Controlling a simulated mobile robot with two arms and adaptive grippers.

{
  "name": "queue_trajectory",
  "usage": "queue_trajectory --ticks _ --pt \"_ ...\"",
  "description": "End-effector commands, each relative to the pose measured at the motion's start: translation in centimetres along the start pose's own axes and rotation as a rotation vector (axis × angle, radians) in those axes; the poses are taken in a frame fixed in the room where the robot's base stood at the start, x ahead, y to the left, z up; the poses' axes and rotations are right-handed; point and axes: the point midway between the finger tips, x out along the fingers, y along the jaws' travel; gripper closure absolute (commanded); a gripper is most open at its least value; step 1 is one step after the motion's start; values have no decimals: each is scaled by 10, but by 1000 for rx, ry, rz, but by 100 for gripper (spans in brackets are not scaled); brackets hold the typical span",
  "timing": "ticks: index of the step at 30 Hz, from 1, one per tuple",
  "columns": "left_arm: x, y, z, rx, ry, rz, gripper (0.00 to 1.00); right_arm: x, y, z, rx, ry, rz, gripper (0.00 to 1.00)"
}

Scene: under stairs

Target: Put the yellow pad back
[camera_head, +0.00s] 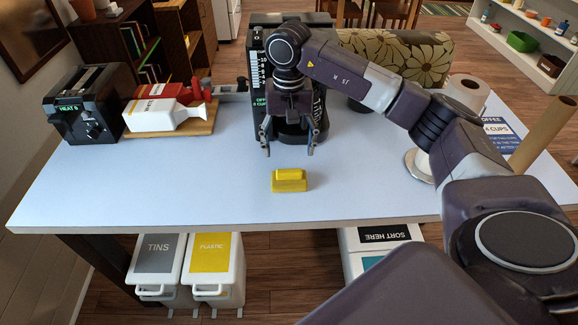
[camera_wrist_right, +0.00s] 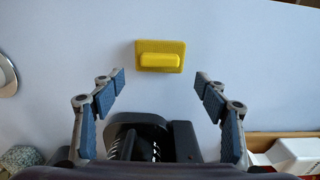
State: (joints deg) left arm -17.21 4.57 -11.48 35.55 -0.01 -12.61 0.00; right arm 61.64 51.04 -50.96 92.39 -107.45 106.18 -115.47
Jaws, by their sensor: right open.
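The yellow pad (camera_head: 289,182) lies flat on the pale blue table top (camera_head: 180,185), toward the front edge. It is a flat block with a raised bar on top. My right gripper (camera_head: 289,148) is above the table, pointing down, a little behind the pad. In the right wrist view the pad (camera_wrist_right: 160,56) lies just beyond the spread fingertips (camera_wrist_right: 158,78), apart from them. The right gripper is open and empty. My left gripper is not in view.
A black coffee machine (camera_head: 264,75) stands behind my right gripper. A paper roll (camera_head: 465,90) stands at the right. The table's front left is clear.

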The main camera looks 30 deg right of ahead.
Motion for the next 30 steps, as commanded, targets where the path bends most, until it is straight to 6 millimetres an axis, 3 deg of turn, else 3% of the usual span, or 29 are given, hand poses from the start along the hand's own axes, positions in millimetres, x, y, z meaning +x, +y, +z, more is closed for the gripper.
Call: queue_trajectory --ticks 4,9,30 --pt "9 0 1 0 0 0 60 -22 -1 0 1 2 -2 33" --pt "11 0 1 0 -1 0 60 -34 0 0 1 0 0 33" --pt "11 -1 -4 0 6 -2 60 -35 0 0 0 -1 1 33"
